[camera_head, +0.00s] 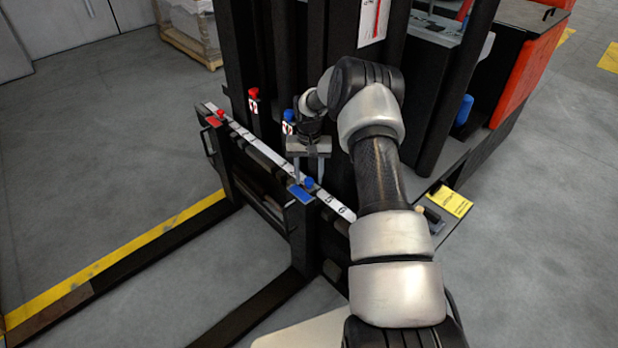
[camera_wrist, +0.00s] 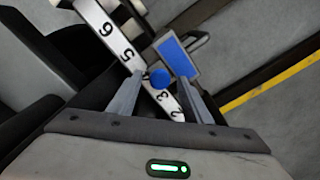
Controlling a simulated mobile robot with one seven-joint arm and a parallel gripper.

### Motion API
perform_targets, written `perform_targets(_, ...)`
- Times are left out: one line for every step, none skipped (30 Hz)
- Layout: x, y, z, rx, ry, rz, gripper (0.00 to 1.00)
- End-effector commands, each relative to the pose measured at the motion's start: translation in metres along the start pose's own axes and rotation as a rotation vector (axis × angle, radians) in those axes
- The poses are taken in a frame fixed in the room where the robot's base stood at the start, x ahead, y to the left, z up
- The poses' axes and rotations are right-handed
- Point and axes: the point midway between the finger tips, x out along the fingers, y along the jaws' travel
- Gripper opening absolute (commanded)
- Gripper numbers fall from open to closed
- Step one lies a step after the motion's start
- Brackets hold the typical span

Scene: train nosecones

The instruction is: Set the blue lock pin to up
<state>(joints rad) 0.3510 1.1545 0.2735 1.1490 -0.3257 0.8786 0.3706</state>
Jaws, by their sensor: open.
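The blue lock pin (camera_head: 308,183) has a round blue knob and stands on the numbered white rail (camera_head: 338,207), beside a blue plate (camera_head: 301,194). In the wrist view the knob (camera_wrist: 159,77) shows between my two fingers, with the blue plate (camera_wrist: 177,57) just beyond it. My gripper (camera_head: 307,178) is open and points down at the pin, one finger on each side. A gap shows between the knob and the fingers in the wrist view. I cannot tell whether the pin is raised or lowered.
A red pin (camera_head: 220,114) and red plate (camera_head: 213,121) sit at the rail's far end. The dark mast (camera_head: 290,60) rises behind.

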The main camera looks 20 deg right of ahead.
Motion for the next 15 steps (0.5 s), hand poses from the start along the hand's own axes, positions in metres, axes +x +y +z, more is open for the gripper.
perform_targets(0.0012, 0.0000, -0.0001, 0.000, 0.000, 0.000, 0.45)
perform_targets(0.0014, 0.0000, -0.0001, 0.000, 0.000, 0.000, 0.45)
perform_targets(0.0014, 0.0000, -0.0001, 0.000, 0.000, 0.000, 0.45)
perform_targets(0.0014, 0.0000, -0.0002, 0.000, 0.000, 0.000, 0.45)
perform_targets(0.0013, 0.0000, -0.0001, 0.000, 0.000, 0.000, 0.45)
perform_targets(0.0012, 0.0001, -0.0001, 0.000, 0.000, 0.000, 0.45)
perform_targets(0.0012, 0.0001, -0.0001, 0.000, 0.000, 0.000, 0.45)
perform_targets(0.0012, 0.0001, -0.0001, 0.000, 0.000, 0.000, 0.45)
perform_targets(0.0011, 0.0001, -0.0001, 0.000, 0.000, 0.000, 0.38)
perform_targets(0.0011, 0.0001, -0.0001, 0.000, 0.000, 0.000, 0.33)
perform_targets(0.0011, 0.0001, -0.0001, 0.000, 0.000, 0.000, 0.28)
perform_targets(0.0010, 0.0001, -0.0001, 0.000, 0.000, 0.000, 0.21)
perform_targets(0.0010, 0.0001, -0.0001, 0.000, 0.000, 0.000, 0.16)
perform_targets(0.0010, 0.0001, -0.0001, 0.000, 0.000, 0.000, 0.11)
perform_targets(0.0010, 0.0001, -0.0001, 0.000, 0.000, 0.000, 0.04)
